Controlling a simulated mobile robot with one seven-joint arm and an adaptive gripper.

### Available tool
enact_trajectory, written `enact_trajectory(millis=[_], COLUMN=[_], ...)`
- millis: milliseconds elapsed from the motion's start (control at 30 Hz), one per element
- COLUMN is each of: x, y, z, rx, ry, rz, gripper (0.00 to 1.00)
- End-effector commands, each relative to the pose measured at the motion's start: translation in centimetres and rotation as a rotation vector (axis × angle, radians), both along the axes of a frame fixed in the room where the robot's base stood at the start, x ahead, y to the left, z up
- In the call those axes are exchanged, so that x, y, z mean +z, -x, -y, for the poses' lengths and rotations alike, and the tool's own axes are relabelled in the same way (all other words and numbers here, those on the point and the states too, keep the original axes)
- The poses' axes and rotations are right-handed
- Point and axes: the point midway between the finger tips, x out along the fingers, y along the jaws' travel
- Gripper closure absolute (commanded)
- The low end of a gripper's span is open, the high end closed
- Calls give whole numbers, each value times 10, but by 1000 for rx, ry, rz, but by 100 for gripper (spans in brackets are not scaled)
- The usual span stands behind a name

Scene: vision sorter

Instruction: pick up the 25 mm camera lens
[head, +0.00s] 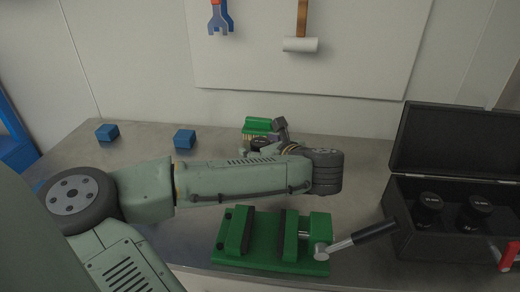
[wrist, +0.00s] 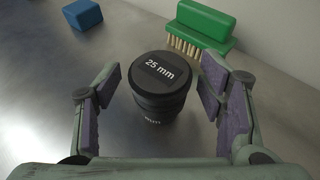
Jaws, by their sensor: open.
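The 25 mm camera lens (wrist: 160,84) is a black cylinder standing upright on the metal table, with "25 mm" in white on its cap. My gripper (wrist: 153,100) is open in the wrist view, with its two padded fingers on either side of the lens. Gaps show between the lens and both fingers. In the head view the lens (head: 259,143) is mostly hidden behind my arm, and only a dark part of it shows beside the green brush.
A green brush (wrist: 205,24) stands just behind the lens. Blue blocks (head: 107,132) (head: 185,138) lie at the back left. A green vise (head: 270,262) is at the front. An open black case (head: 440,240) on the right holds dark lenses (head: 428,205).

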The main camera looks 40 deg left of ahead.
Motion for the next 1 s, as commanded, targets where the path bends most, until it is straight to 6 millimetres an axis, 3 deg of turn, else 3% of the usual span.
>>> enact_trajectory(millis=[133,1000], x=[0,0], y=[0,0], z=[0,1], rx=[0,0], ry=[0,0], rz=[0,0], gripper=[38,96])
